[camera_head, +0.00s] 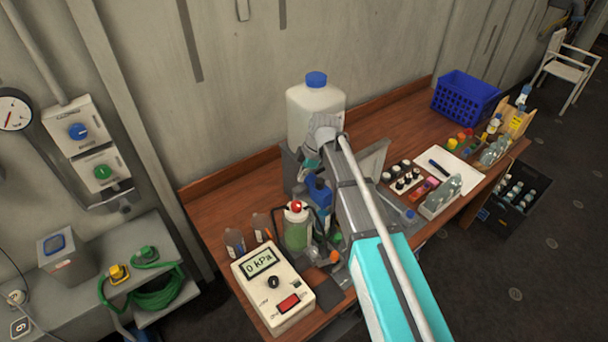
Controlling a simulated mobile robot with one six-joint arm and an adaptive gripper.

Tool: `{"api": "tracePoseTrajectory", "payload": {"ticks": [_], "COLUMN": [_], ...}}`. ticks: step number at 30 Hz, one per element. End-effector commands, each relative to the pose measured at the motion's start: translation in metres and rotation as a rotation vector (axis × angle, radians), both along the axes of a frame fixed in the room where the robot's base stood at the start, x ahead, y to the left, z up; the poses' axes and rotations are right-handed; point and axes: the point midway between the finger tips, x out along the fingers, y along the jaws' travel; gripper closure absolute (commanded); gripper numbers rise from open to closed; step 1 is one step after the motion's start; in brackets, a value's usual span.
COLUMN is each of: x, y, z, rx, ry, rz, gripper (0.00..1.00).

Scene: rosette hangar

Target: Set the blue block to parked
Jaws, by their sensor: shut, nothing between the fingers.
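I cannot tell for sure which thing is the blue block. A pale wall box with a round blue knob (78,131) hangs at the left, above a similar box with a green knob (102,172). A grey box with a blue top panel (57,243) stands on the left bench. The marks on them are too small to read. My gripper (313,160) is over the wooden bench, in front of the large white jug, well to the right of these. It is shut and empty; its fingertips are partly hidden.
The wooden bench (212,210) holds a white jug with a blue cap (316,108), a blue bottle (320,193), a meter reading 0 kPa (272,285), small bottles and a blue crate (465,97). A green hose (158,287) lies on the left bench. A white chair (567,67) stands far right.

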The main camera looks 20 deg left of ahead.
Motion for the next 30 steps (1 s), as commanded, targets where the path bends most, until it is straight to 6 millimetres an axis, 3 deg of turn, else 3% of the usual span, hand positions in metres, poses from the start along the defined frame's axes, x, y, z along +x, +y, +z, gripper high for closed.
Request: {"api": "tracePoseTrajectory", "payload": {"ticks": [9,18,30], "x": [-0.004,0.012,0.014], "y": [0.007,-0.023,-0.029], "z": [-0.028,-0.024,-0.024], "rx": [0.000,-0.001,0.000], "ry": [0.000,0.001,0.001], "rz": [-0.001,-0.001,0.000], "gripper": [1.00,1.00,1.00]}}
